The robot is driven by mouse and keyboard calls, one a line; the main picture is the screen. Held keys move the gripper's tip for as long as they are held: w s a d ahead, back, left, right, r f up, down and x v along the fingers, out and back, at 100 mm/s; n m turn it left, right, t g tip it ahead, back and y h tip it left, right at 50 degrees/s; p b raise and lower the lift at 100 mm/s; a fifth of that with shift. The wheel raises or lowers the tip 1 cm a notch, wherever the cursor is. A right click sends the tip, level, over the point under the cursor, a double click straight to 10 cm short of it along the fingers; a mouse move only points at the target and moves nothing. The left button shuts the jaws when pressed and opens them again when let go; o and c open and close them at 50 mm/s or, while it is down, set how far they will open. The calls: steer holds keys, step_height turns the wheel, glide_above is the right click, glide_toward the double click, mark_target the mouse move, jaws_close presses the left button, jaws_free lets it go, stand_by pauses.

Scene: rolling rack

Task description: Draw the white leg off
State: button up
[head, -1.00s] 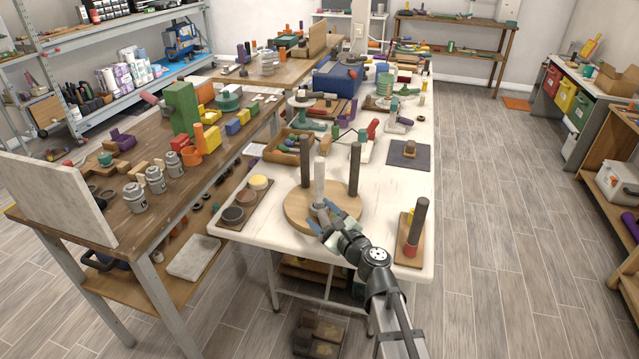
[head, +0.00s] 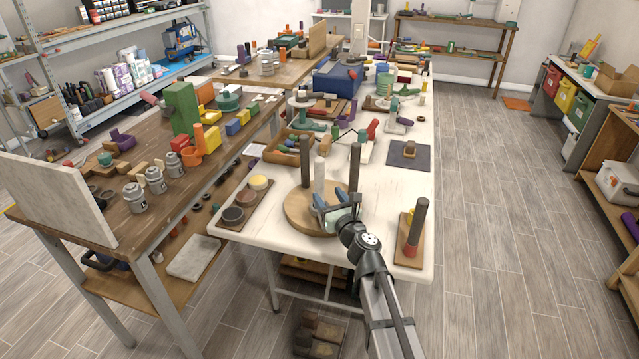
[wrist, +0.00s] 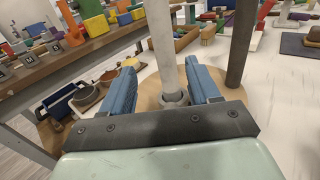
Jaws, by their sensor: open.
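The white leg (head: 319,175) stands upright on a round wooden seat (head: 297,213), between two dark legs, one at left (head: 305,160) and one at right (head: 354,165). My gripper (head: 331,203) is low at the near side of the white leg, over the seat. In the wrist view, its blue fingers (wrist: 162,72) are open, one on each side of the white leg (wrist: 163,30). A grey collar (wrist: 175,97) rings the leg's foot. I see no clear contact between fingers and leg. The right dark leg (wrist: 240,40) stands just outside the right finger.
A wooden block with a dark post and red ring (head: 413,230) stands right of the seat. A board with round pots (head: 245,200) lies at left. A wooden tray (head: 287,148) and a dark mat (head: 408,154) lie behind. The white table (head: 385,195) is bare between.

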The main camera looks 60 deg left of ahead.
mark_target(321, 182)
steer(key=a, duration=0.3)
steer(key=shift+w+a, duration=0.2)
steer(key=shift+a, duration=0.15)
steer(key=shift+w+a+r, duration=0.1)
steer(key=shift+w+a, duration=0.1)
steer(key=shift+a, duration=0.65)
steer(key=shift+w+a+r, duration=0.1)
steer(key=shift+w+a, duration=0.15)
steer(key=shift+a, duration=0.65)
steer(key=shift+w+a+r, duration=0.1)
steer(key=shift+w+a, duration=0.1)
steer(key=shift+a, duration=0.65)
steer(key=c, duration=1.1)
